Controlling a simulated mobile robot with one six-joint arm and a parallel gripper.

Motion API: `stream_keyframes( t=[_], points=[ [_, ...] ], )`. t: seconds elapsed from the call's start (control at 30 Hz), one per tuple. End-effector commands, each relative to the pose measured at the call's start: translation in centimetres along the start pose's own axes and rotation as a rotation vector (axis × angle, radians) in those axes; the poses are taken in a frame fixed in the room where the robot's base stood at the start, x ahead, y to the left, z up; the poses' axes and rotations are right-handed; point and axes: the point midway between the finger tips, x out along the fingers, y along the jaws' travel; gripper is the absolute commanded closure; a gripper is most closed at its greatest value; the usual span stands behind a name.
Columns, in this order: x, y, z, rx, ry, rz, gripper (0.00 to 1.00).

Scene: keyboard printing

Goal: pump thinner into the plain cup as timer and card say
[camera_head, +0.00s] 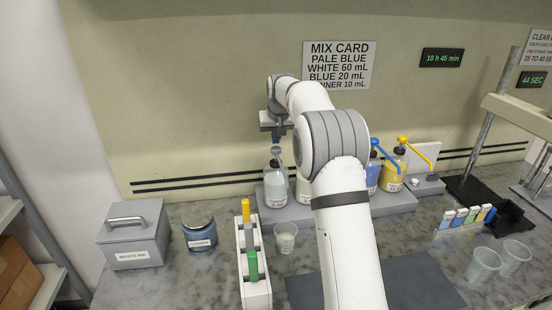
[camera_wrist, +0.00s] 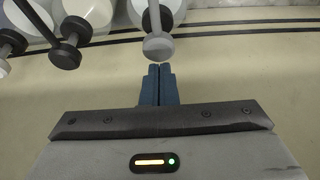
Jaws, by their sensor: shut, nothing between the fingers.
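My gripper (camera_head: 277,140) is shut and empty, pointing down above the leftmost pump bottle (camera_head: 275,188), a pale one with a grey pump head. In the wrist view the closed fingertips (camera_wrist: 158,72) are right beside the round grey pump head (camera_wrist: 158,48); I cannot tell if they touch. The bottle's label is too small to read. A clear cup (camera_head: 286,236) with pale content stands in front of it. The mix card (camera_head: 339,64) reads pale blue, white 60 mL, blue 20 mL, thinner 10 mL. A wall display (camera_head: 442,58) reads 10 h 45 min; another (camera_head: 531,80) reads 44 SEC.
A white bottle (camera_head: 303,192) is partly behind my arm; blue (camera_head: 373,176) and yellow (camera_head: 393,172) pump bottles stand right of it. A holder (camera_head: 256,290) with coloured tools, a jar (camera_head: 200,234) and a waste ink box (camera_head: 135,240) are left. Two empty cups (camera_head: 483,266) (camera_head: 514,257) stand right.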

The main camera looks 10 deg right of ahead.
Motion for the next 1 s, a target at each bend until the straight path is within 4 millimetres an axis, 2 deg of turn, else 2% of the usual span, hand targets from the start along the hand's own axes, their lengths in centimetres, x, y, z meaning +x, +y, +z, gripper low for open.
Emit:
stream_keyframes(
  t=[0.27,0.83,1.0],
  points=[
    [0.5,0.0,0.2,0.000,0.000,0.000,1.00],
    [3.3,0.0,1.4,0.000,-0.004,0.000,1.00],
    [2.9,0.0,1.3,0.000,-0.006,0.000,1.00]
  ],
)
